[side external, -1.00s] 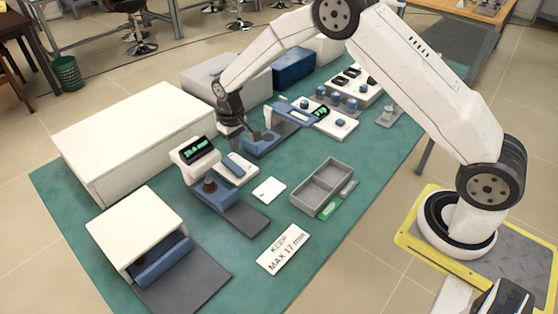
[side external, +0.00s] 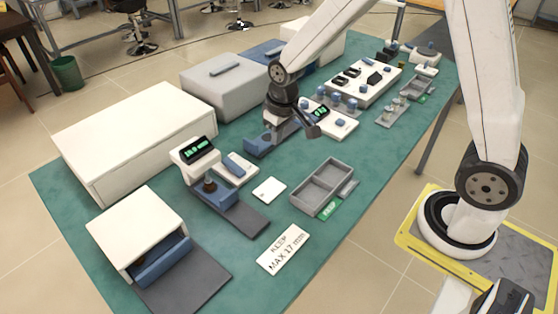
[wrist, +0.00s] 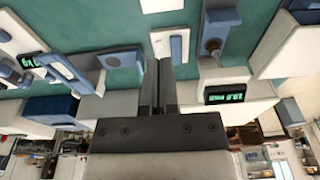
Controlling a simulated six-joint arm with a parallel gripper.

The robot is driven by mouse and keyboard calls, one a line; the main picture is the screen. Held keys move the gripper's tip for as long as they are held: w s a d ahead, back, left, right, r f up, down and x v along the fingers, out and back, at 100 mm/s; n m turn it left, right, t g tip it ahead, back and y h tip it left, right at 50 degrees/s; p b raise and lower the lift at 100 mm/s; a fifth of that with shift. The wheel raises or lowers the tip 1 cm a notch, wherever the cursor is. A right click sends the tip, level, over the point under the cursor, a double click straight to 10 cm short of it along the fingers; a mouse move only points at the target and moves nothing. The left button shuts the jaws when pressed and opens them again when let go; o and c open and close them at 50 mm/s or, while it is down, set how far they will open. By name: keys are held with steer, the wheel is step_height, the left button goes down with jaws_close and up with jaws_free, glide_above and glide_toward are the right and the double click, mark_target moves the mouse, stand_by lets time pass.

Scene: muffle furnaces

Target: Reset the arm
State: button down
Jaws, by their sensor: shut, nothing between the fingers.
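My gripper (side external: 312,131) hangs above the middle of the green bench, in front of the blue-and-white device with a green display (side external: 321,111). Its two fingers sit close together in the wrist view (wrist: 158,68), shut with nothing between them. My arm reaches in from the upper right. The gripper and wrist partly cover that device and the blue base (side external: 262,146) beside it. No object hangs from the gripper.
A second display device (side external: 194,150) stands left of my gripper. A grey two-compartment tray (side external: 305,200) and a card reading "KEEP MAX 17 mm" (side external: 284,250) lie nearer the camera. Large white and grey boxes (side external: 226,85) line the back.

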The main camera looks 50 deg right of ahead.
steer(key=s+d+r+t, duration=0.1)
steer(key=s, duration=1.1)
steer(key=shift+s+r, duration=0.3)
